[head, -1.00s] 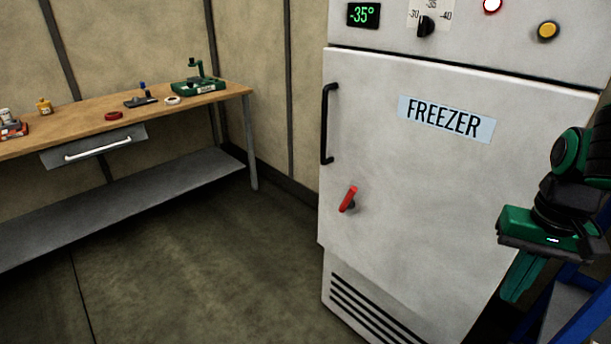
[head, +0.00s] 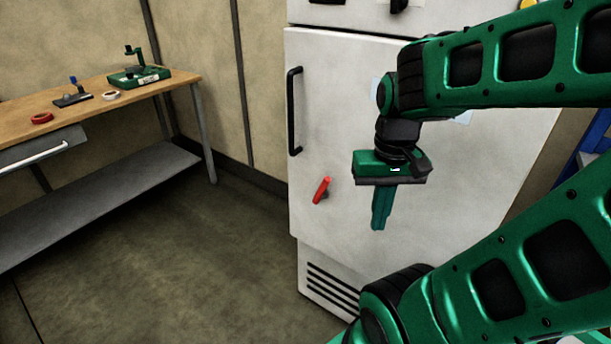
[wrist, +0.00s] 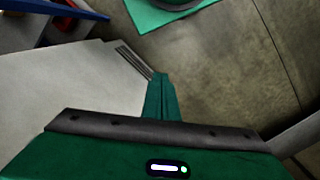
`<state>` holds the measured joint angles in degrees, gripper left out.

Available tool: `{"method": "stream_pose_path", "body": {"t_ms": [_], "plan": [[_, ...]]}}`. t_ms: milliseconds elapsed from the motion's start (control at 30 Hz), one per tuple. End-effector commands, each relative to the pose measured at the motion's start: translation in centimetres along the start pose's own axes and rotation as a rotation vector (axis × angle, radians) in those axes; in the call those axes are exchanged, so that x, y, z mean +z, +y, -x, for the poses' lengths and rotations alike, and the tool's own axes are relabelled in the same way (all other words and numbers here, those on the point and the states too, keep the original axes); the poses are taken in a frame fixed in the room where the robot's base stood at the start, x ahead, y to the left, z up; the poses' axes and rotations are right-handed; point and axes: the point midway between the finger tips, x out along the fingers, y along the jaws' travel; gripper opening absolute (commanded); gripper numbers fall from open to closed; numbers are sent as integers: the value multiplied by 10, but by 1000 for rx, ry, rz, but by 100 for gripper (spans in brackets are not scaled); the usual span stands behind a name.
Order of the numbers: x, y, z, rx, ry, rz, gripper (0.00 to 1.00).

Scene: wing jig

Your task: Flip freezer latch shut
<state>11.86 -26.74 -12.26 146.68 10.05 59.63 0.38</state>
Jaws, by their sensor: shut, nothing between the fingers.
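The red freezer latch (head: 322,190) is on the lower left of the white freezer door (head: 340,120) in the head view, tilted with its upper end to the right. My gripper (head: 379,226) is in front of the door, to the right of the latch and apart from it in the picture. Its green fingers point down, are shut together and hold nothing. The fingers (wrist: 160,78) also show in the wrist view, with the latch out of sight there. My arm hides much of the freezer's right side and most of its label.
A black door handle (head: 293,110) stands above the latch. A wooden workbench (head: 130,98) with tools and tape rolls is at the left. The floor (head: 170,250) between bench and freezer is clear. A blue frame (head: 592,150) is at the far right.

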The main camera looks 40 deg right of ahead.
Motion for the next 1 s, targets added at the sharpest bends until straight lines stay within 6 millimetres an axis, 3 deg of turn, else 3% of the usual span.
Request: {"method": "stream_pose_path", "body": {"t_ms": [67,167,267,467,667,800,1000], "plan": [[7,6,6,-3,11,-3,0],[-6,6,11,18,9,-24,0],[-28,-3,19,63,6,-63,0],[-99,-25,37,186,26,-182,0],[-165,-67,46,305,82,-303,0],[-203,-108,45,378,140,-384,0],[-237,-168,38,452,232,-483,0]]}}
